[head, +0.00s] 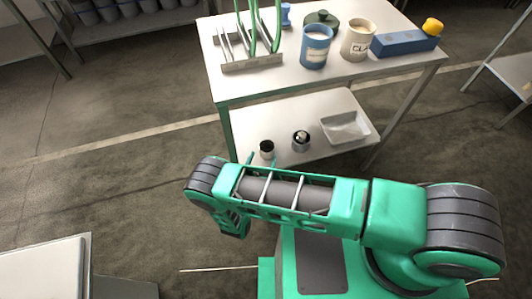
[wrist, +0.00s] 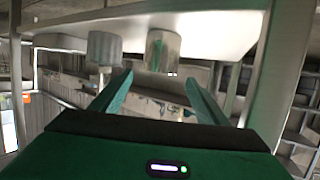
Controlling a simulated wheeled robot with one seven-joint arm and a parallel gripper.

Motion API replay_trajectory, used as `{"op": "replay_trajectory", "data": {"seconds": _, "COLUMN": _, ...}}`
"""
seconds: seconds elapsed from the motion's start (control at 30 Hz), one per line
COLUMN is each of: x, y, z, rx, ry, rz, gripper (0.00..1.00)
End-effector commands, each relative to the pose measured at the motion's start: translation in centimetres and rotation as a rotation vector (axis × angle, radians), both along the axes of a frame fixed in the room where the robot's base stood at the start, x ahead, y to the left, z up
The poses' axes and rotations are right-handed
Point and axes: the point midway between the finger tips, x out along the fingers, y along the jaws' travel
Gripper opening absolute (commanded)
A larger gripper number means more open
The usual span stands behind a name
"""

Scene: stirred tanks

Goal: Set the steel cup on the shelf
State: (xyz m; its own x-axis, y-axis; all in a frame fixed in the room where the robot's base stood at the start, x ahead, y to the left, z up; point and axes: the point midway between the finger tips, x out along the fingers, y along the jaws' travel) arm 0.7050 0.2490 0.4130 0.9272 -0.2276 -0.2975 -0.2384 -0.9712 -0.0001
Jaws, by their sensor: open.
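The steel cup (head: 267,148) stands upright on the lower shelf (head: 248,119) of the metal table, near its front left. In the wrist view, which looks upside down, the shiny steel cup (wrist: 163,50) seems to hang from the shelf (wrist: 215,30). My gripper (head: 262,158) is open and empty, its two fingers at the shelf's front edge, pointing at the cup. In the wrist view my gripper (wrist: 157,79) has its fingertips spread to either side of the cup's line, with the cup just beyond them. I cannot tell the exact gap.
A grey ribbed cup (head: 301,141) stands close to the right of the steel cup; it also shows in the wrist view (wrist: 104,48). A white tray (head: 345,128) lies farther right. The tabletop above holds a rack (head: 252,65), mugs and a blue block (head: 404,43).

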Motion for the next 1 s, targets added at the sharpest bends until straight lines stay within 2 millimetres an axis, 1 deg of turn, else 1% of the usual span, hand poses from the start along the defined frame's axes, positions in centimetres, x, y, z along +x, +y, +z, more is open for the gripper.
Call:
{"op": "replay_trajectory", "data": {"seconds": 0.03, "x": -1.0, "y": 0.4, "z": 0.3, "rx": 0.0, "ry": 0.001, "rz": 0.003, "gripper": 0.68}}
{"op": "replay_trajectory", "data": {"seconds": 0.13, "x": -2.6, "y": 0.7, "z": 0.8, "rx": 0.0, "ry": 0.001, "rz": 0.002, "gripper": 0.68}}
{"op": "replay_trajectory", "data": {"seconds": 0.2, "x": -3.4, "y": 0.9, "z": 1.1, "rx": 0.0, "ry": 0.001, "rz": 0.002, "gripper": 0.68}}
{"op": "replay_trajectory", "data": {"seconds": 0.33, "x": -4.5, "y": 1.2, "z": 1.4, "rx": 0.002, "ry": 0.0, "rz": 0.002, "gripper": 0.68}}
{"op": "replay_trajectory", "data": {"seconds": 0.5, "x": -5.0, "y": 1.2, "z": 1.6, "rx": 0.0, "ry": 0.0, "rz": 0.0, "gripper": 0.68}}
{"op": "replay_trajectory", "data": {"seconds": 1.0, "x": -4.9, "y": 1.2, "z": 1.6, "rx": 0.0, "ry": 0.0, "rz": 0.0, "gripper": 0.68}}
